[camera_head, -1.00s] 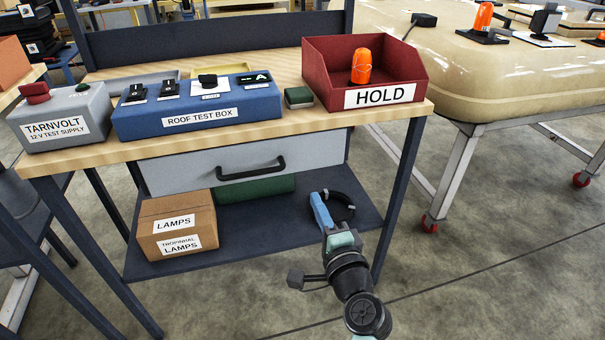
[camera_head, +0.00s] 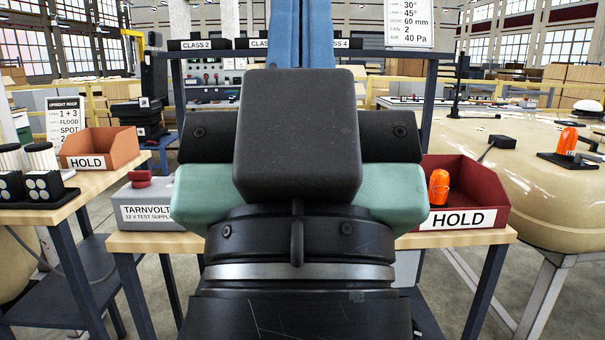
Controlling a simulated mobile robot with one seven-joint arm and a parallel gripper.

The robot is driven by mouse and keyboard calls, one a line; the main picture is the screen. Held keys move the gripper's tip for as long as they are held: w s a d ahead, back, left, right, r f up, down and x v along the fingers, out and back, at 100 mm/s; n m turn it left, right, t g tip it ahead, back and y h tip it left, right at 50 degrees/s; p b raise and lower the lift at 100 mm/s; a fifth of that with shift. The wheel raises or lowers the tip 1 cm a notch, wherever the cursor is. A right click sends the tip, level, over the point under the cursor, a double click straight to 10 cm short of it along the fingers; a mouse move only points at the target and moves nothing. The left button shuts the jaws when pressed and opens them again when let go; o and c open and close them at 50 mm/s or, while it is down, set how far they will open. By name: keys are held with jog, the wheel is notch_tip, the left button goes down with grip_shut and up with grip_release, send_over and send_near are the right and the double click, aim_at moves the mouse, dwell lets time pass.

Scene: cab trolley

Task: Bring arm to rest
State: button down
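My gripper (camera_head: 302,32) stands upright very close to the camera and fills the middle of the view. Nothing shows held between the visible parts. The black and teal gripper body and wrist below hide most of the workbench behind.
Behind my arm is a wooden-topped bench (camera_head: 150,242) with the grey Tarnvolt supply (camera_head: 150,205) at left. A red HOLD bin (camera_head: 490,192) with an orange lamp (camera_head: 439,188) is at right. An orange HOLD bin (camera_head: 100,145) stands on the left table.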

notch_tip(320, 180, up, 29)
jog(key=p, duration=2.8)
jog(key=shift+w, duration=0.25)
